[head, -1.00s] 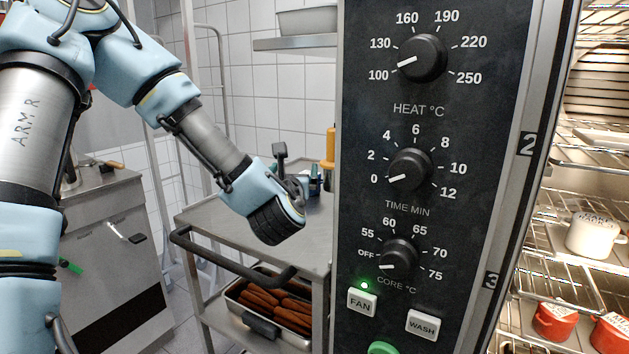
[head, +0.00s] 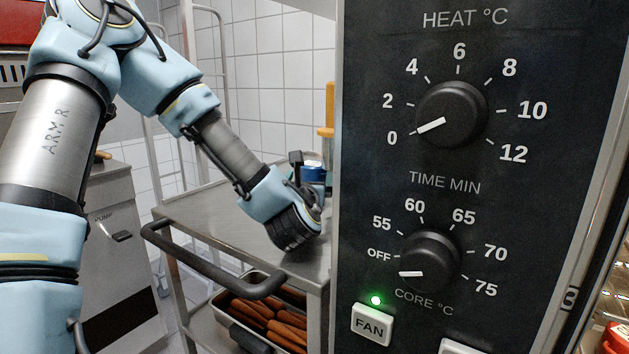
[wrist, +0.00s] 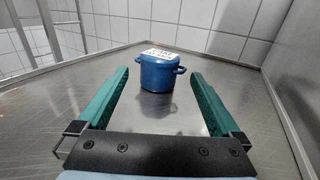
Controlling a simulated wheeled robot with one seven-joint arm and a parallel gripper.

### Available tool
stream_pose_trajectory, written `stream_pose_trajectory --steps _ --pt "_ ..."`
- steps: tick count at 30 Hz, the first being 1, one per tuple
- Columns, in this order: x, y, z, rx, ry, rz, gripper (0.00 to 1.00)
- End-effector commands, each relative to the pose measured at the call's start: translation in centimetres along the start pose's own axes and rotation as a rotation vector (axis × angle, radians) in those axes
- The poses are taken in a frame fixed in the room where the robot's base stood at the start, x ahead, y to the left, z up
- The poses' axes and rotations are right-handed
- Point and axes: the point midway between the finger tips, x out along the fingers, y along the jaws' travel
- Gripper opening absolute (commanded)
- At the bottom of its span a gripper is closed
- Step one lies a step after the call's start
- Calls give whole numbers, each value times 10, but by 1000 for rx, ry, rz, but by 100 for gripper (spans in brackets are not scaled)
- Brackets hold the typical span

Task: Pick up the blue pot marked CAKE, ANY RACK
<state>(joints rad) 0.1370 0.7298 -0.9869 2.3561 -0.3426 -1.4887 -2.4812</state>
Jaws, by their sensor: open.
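The blue pot (wrist: 157,76) stands upright on the steel trolley top in the wrist view. In the head view only part of the pot (head: 313,173) shows, behind my wrist. My gripper (wrist: 160,88) is open and empty. Its green fingers appear on either side of the pot in the wrist view, with gaps at both handles. I cannot tell whether the tips reach as far as the pot. The fingers are hidden in the head view.
A dark oven control panel (head: 440,220) fills the right of the head view, close to me. The steel trolley (head: 200,213) has a black handle and a lower tray (head: 238,338) of brown sticks. A tiled wall (wrist: 215,28) stands behind. The trolley top around the pot is clear.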

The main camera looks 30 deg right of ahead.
Motion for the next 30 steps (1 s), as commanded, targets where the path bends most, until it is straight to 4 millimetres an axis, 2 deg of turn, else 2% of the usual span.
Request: stream_pose_trajectory --steps 6,14,21,25,30 --pt "34 0 2 -1 0 1 100" --pt "55 0 2 0 0 1 100" --pt "89 -1 5 -1 -1 0 100" --pt "99 -1 3 0 1 -1 100" --pt "100 -1 2 0 1 -1 100"
